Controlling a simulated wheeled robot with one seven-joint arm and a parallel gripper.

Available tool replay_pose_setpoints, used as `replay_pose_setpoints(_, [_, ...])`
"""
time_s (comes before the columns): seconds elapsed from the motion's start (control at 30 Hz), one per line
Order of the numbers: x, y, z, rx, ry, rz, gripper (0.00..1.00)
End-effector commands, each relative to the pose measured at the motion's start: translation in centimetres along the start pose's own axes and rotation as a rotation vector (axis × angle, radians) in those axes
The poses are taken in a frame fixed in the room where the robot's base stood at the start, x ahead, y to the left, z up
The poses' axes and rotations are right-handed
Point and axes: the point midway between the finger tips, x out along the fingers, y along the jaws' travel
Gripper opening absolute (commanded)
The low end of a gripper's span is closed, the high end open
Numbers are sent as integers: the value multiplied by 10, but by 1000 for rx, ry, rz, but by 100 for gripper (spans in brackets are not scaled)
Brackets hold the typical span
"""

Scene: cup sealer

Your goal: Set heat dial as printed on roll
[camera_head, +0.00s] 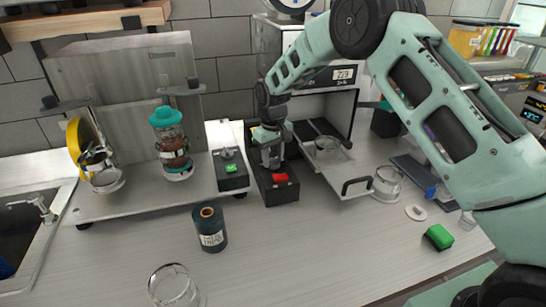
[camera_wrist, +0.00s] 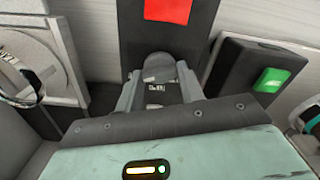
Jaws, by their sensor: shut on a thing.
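The dark roll (camera_head: 210,230) stands upright on the counter at the front, with a pale printed label too small to read surely. A black control box with a red button (camera_head: 279,184) stands in the middle; the button box also shows in the wrist view (camera_wrist: 165,40). My gripper (camera_head: 270,155) reaches down over this box behind the red button. In the wrist view my gripper (camera_wrist: 160,90) has its fingers on either side of a grey dial knob (camera_wrist: 159,68) and is shut on it. The dial's marks are mostly hidden by the fingers.
A second black box with a green button (camera_head: 231,172) and its own dial stands just left. The sealer (camera_head: 335,75) reads about 223, its tray (camera_head: 350,178) pulled out at right. A clear cup (camera_head: 174,287) stands at the front. The front counter is mostly free.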

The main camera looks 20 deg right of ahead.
Motion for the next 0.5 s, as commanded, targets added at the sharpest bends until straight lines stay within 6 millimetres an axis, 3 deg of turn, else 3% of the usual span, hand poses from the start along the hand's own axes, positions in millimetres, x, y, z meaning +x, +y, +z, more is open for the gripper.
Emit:
replay_pose_setpoints(0.23, [-1, 0, 0, 1, 2, 0, 15])
replay_pose_setpoints(0.27, [-1, 0, 0, 1, 2, 0, 46])
replay_pose_setpoints(0.3, [-1, 0, 0, 1, 2, 0, 58])
replay_pose_setpoints(0.5, [0, 0, 0, 1, 1, 0, 60])
